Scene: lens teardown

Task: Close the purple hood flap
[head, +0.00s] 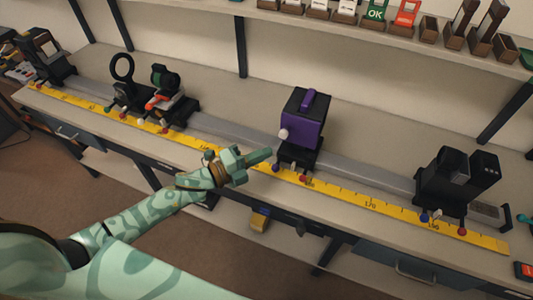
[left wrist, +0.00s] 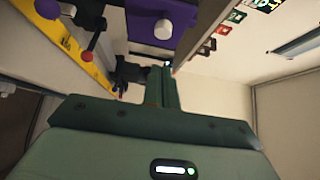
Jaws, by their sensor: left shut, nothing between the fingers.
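The purple hood (head: 303,130) is a black and purple box on a carriage on the bench rail, with a purple handle on its black top and a white knob on its left. A purple face shows toward the front; I cannot tell how far the flap is open. My left gripper (head: 266,155) is shut and empty, just left of and in front of the hood, apart from it. In the left wrist view, the purple panel (left wrist: 190,12) with its white knob (left wrist: 163,29) is above the shut fingers (left wrist: 162,75). My right gripper is not in view.
A yellow ruler (head: 345,197) runs along the bench front. A black unit (head: 458,178) stands right on the rail; a ring holder (head: 122,70) and a lens mount (head: 165,83) stand left. A shelf (head: 370,32) with small boxes is behind.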

